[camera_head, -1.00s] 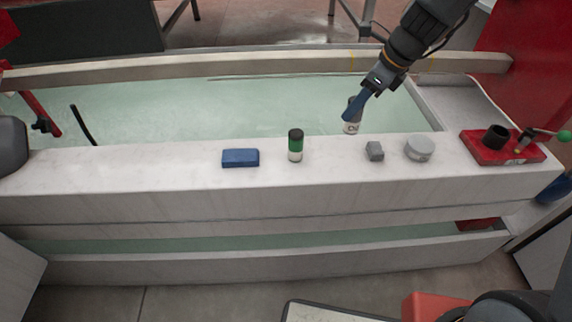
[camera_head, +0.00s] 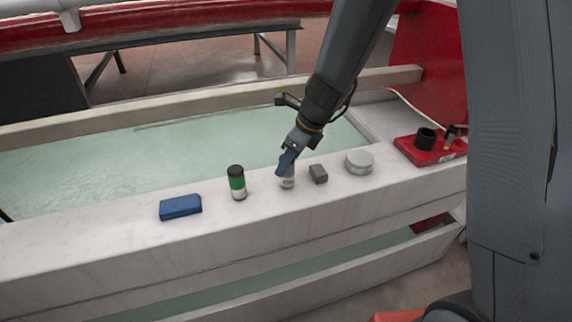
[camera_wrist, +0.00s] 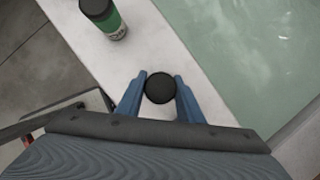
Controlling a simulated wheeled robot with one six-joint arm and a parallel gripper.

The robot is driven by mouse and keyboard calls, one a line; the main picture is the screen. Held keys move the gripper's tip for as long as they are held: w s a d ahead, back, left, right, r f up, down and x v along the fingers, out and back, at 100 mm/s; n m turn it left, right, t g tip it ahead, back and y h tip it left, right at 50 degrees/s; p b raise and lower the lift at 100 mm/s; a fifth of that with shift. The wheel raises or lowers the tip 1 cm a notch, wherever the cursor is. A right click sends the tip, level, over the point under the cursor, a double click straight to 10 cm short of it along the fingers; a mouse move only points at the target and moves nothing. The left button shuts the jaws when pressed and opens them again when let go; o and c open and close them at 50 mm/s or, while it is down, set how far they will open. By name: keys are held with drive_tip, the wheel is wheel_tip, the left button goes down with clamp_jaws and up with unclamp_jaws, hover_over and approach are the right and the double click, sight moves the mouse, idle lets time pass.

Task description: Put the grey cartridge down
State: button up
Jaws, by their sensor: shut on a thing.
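The grey cartridge (camera_head: 288,183) is a small pale cylinder with a dark round top, which faces the camera in the wrist view (camera_wrist: 160,88). My gripper (camera_head: 287,165) is shut on it, with one blue finger on each side of the top in the wrist view (camera_wrist: 160,84). The cartridge looks upright, at the white ledge (camera_head: 110,245) between the green cartridge and a small grey block. I cannot tell whether its base touches the ledge. My fingers hide its upper part in the head view.
The green cartridge (camera_head: 237,183) stands to the left, with a blue block (camera_head: 180,207) beyond it. The grey block (camera_head: 318,174) is close on the right, then a round grey tin (camera_head: 359,162) and a red tray (camera_head: 437,157). A water-filled trough (camera_head: 90,165) lies behind the ledge.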

drive_tip(key=shift+f, duration=0.15)
drive_tip(key=o, duration=1.1)
drive_tip(key=shift+c, duration=0.2)
drive_tip(key=p+v, duration=0.3)
drive_tip(key=v, duration=0.9)
drive_tip(key=s+d+n+g+h, duration=0.2)
drive_tip(key=s+d+n+h, duration=0.1)
drive_tip(key=s+d+n, duration=1.5)
drive_tip(key=s+n, duration=0.2)
drive_tip(key=n, duration=0.1)
drive_tip(key=shift+s+n+h, duration=0.35)
drive_tip(key=shift+n+h, duration=0.05)
drive_tip(key=shift+f, duration=0.1)
